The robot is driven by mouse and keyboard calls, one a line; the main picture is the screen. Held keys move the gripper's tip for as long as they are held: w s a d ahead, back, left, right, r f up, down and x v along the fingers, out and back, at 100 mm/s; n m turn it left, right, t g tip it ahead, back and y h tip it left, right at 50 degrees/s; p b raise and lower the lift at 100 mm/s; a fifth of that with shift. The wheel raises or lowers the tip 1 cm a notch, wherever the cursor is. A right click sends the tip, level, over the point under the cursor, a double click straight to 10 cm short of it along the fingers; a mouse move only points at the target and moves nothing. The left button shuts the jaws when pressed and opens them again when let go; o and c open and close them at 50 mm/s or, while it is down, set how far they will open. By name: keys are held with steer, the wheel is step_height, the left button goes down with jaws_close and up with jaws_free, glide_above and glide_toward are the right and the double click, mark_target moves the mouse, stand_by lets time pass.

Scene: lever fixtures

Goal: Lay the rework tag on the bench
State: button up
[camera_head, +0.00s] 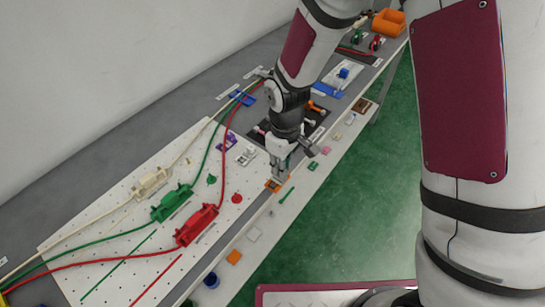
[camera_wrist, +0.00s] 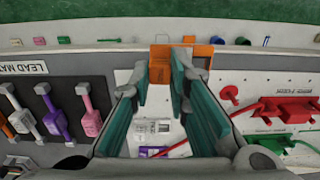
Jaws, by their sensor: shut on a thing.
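An orange tag (camera_head: 273,185), which I take to be the rework tag, is at the tips of my gripper (camera_head: 278,174) in the head view, low near the bench's front edge. In the wrist view the orange tag (camera_wrist: 160,69) shows between and beyond the fingertips of my gripper (camera_wrist: 161,77), with more orange behind the right finger. My gripper is shut on it. I cannot tell whether the tag touches the bench (camera_head: 105,140). The fingers hide part of the tag.
White, green and red connectors (camera_head: 197,225) with cables lie on a white perforated board (camera_head: 75,250) at left. A dark panel of levers (camera_wrist: 52,112) is on the left in the wrist view. Small coloured pieces, such as an orange square (camera_head: 233,257), line the front strip. Green floor (camera_head: 350,200) lies beyond.

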steer(key=w, duration=0.2)
steer(key=w+a, duration=0.1)
steer(key=w, duration=0.1)
steer(key=w+a, duration=0.1)
steer(key=shift+w+a+f, duration=0.2)
steer(key=shift+w+f, duration=0.1)
steer(key=shift+w, duration=0.1)
steer(key=shift+w+a+f, duration=0.1)
steer(key=shift+w+f, duration=0.05)
steer(key=shift+f, duration=0.75)
steer(key=shift+w+f, duration=0.15)
steer(key=shift+f, duration=0.75)
steer(key=shift+f, duration=0.2)
steer(key=o, duration=0.8)
steer(key=shift+r, duration=0.15)
